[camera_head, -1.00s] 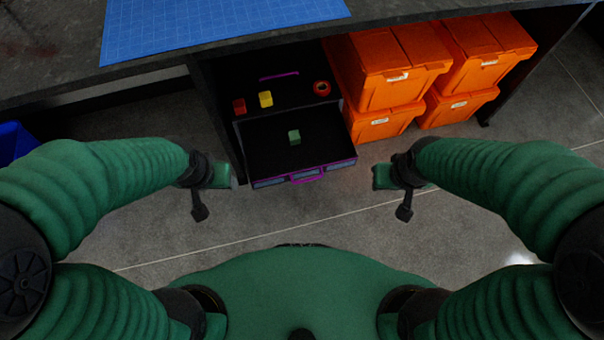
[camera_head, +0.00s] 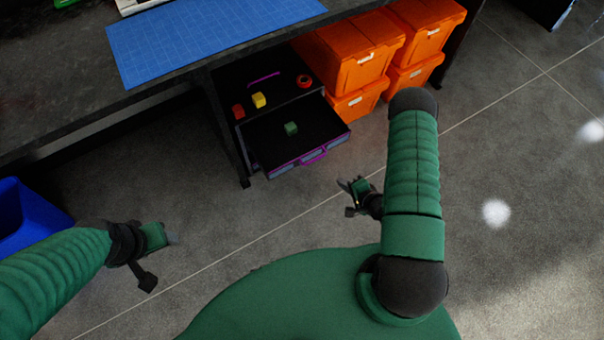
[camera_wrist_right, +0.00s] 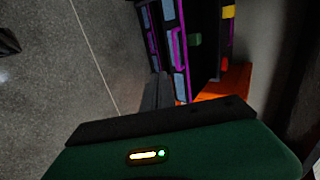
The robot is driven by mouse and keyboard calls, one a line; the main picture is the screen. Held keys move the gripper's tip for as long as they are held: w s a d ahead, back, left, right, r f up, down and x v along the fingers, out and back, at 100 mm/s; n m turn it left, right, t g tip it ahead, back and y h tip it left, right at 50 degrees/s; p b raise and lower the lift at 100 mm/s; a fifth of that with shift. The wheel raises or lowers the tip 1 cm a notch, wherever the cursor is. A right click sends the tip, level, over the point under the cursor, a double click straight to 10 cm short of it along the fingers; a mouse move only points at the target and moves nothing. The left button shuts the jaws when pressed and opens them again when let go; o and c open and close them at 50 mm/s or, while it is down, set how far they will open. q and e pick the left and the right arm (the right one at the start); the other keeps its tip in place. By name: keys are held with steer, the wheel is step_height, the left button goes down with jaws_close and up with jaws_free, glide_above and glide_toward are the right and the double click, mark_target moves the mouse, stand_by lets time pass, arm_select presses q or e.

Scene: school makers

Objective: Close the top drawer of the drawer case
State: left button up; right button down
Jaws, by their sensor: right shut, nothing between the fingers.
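The black drawer case (camera_head: 252,82) stands under the bench with its top drawer (camera_head: 318,119) pulled out. A green cube (camera_head: 291,128) lies in the drawer. The drawer front has blue-grey panels and a purple handle (camera_head: 314,157); the handle also shows sideways in the right wrist view (camera_wrist_right: 177,48). My right gripper (camera_head: 350,184) is shut and empty, in front of and a little right of the drawer front, apart from it. Its dark fingers show in the right wrist view (camera_wrist_right: 155,92). My left gripper (camera_head: 168,238) is at the lower left, away from the case; its jaw opening is unclear.
A red block (camera_head: 238,111), a yellow block (camera_head: 259,99) and a red ring (camera_head: 304,81) rest on the case. Orange bins (camera_head: 360,72) stand right of it. The bench bears a blue mat (camera_head: 210,35). A blue bin (camera_head: 25,220) is at left. Floor before the drawer is clear.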

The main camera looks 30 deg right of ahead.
steer(key=w+r+b+x, duration=0.1)
steer(key=b+x, duration=0.4)
steer(key=x, duration=0.8)
steer(key=shift+w+r, duration=0.35)
steer(key=shift+r, duration=0.3)
steer(key=shift+w+a, duration=0.1)
steer(key=shift+a, duration=0.05)
